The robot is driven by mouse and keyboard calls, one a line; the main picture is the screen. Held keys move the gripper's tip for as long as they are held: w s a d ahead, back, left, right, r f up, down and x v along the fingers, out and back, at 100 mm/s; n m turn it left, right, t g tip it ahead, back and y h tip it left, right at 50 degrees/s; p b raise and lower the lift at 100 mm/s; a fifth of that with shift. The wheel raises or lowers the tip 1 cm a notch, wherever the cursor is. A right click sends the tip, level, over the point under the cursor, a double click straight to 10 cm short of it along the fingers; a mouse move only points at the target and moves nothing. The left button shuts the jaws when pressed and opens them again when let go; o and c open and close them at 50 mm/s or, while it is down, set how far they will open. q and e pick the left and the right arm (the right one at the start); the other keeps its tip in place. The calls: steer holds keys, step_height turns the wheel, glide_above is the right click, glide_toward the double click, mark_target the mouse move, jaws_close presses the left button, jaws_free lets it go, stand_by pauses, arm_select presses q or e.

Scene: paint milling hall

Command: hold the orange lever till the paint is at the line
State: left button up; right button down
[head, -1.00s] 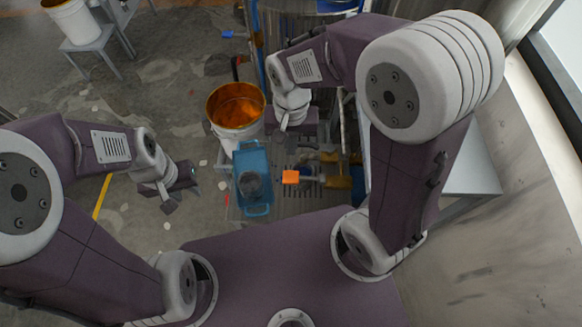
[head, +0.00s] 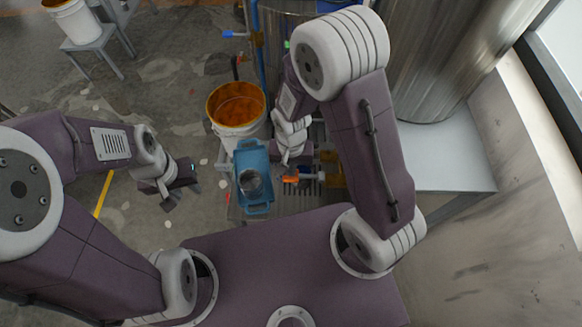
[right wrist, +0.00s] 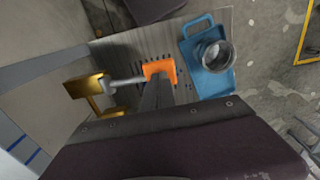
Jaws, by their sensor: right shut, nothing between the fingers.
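The orange lever (head: 291,179) stands just right of the blue tray, on a pale stem. In the right wrist view the lever (right wrist: 158,69) joins a brass fitting (right wrist: 88,90) by this stem. My right gripper (right wrist: 156,88) is shut and empty, its dark fingertips at the lever's orange handle and seemingly touching it. In the head view my right gripper (head: 288,160) partly covers this spot. A clear or grey cup (head: 250,183) stands in the blue tray (head: 257,209); its line and paint level cannot be made out. My left gripper (head: 184,197) is open and empty, left of the tray.
A white bucket of orange paint (head: 238,106) stands behind the tray. A slatted metal surface (head: 300,203) lies under the lever. A large steel tank (head: 432,70) and a pale ledge (head: 445,160) are at the right. Open floor lies at the left.

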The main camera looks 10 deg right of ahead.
mark_target(289, 178)
steer(key=f+b, duration=0.2)
steer(key=f, duration=0.1)
steer(key=f+b, duration=0.1)
steer(key=shift+w+a+f, duration=0.1)
steer(key=shift+a+f, duration=0.25)
steer(key=shift+a, duration=0.05)
steer(key=shift+s+r, duration=0.15)
steer(key=shift+s, duration=0.15)
steer(key=shift+w, duration=0.1)
steer(key=shift+f, duration=0.2)
stand_by(0.5)
stand_by(1.5)
